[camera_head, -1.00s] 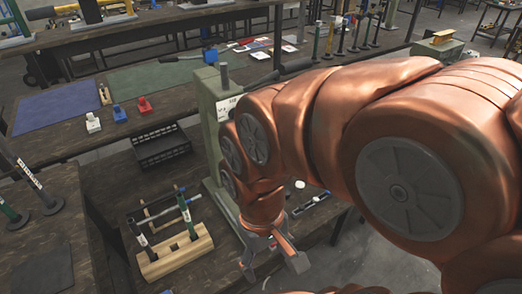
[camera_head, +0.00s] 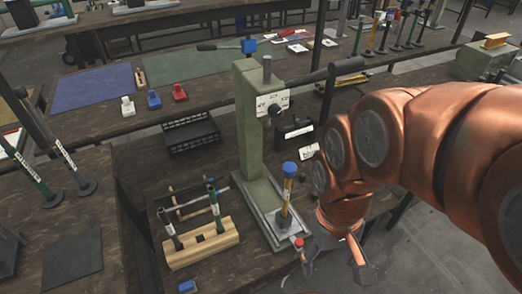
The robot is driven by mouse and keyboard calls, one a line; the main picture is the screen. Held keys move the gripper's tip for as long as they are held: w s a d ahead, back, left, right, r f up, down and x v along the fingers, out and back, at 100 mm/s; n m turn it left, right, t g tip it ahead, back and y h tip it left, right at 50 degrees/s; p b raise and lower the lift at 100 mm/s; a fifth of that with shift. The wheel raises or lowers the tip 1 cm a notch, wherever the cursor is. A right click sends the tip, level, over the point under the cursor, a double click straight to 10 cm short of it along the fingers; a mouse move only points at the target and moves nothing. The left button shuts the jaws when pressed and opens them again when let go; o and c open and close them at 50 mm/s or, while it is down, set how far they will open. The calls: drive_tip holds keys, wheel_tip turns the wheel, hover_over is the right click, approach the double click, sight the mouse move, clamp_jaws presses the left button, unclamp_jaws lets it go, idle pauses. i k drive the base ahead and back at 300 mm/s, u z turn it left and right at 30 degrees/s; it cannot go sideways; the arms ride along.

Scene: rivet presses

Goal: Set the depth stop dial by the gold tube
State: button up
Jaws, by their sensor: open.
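A green press (camera_head: 246,130) stands on the dark bench in the middle. On its upper column is a white marked plate with a small dark dial (camera_head: 272,107); its marks are too small to read surely. A gold tube (camera_head: 285,201) with a blue top and a white band stands upright on the press's base plate. My gripper (camera_head: 334,264) is open and empty, low and to the right of the base plate, apart from the dial and the tube. A small red knob (camera_head: 299,242) shows beside the left finger.
A wooden block (camera_head: 201,246) holding dark and green upright tools stands left of the press. A black crate (camera_head: 192,138) lies behind it. The press's dark lever (camera_head: 335,70) reaches right, above my arm. A dark box (camera_head: 295,132) and white labels stand right of the column.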

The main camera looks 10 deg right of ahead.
sight(274, 110)
drive_tip(key=u, duration=1.55)
drive_tip(key=k, duration=1.05)
drive_tip(key=z, duration=1.05)
drive_tip(key=i, duration=0.5)
drive_tip(key=z, duration=0.05)
